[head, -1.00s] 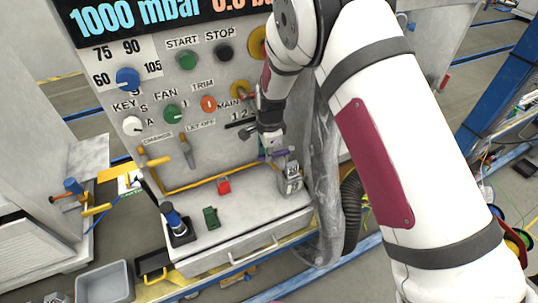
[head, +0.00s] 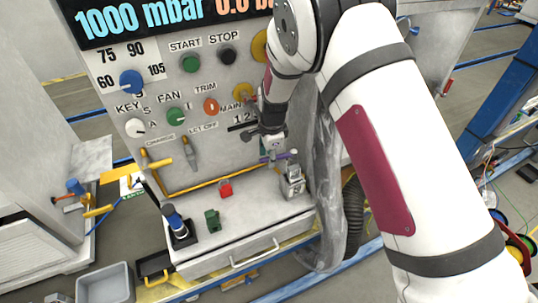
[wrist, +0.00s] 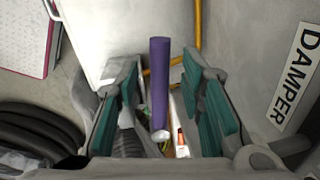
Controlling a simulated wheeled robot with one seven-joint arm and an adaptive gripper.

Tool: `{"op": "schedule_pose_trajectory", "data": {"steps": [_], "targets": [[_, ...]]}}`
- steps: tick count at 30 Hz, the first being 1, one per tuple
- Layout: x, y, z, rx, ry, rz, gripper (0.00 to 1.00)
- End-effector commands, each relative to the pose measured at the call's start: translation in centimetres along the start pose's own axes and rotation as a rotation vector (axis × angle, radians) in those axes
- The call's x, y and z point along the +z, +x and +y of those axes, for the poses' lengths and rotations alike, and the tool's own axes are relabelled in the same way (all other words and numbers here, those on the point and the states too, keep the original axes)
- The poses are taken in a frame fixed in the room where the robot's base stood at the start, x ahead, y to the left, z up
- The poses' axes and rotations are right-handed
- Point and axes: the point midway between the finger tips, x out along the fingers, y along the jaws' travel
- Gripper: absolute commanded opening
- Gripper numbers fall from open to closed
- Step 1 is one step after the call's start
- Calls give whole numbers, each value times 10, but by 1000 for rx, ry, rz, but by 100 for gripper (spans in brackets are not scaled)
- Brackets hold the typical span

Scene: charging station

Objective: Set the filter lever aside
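A purple bar with a pale end, which looks like the filter lever (wrist: 159,85), stands between my gripper's fingers in the wrist view. My gripper (wrist: 160,105) is open, with teal pads on both sides of the bar and gaps beside it. In the head view my gripper (head: 271,156) is low in front of the panel, just left of a grey metal block (head: 292,184) on the bench top. The purple lever (head: 284,156) shows small there, level with the fingertips above the block. Whether it is attached to the block cannot be told.
A grey bin (head: 105,285) stands on the floor at left. A hose (head: 327,190) hangs right of my gripper.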

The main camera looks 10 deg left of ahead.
Motion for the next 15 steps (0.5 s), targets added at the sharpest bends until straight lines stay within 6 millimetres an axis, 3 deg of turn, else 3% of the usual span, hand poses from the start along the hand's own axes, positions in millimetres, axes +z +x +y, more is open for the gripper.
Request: {"op": "schedule_pose_trajectory", "data": {"steps": [5,15], "targets": [[0,-17,-1,-3,0,0,36],[0,-85,-1,-4,0,0,36]]}}
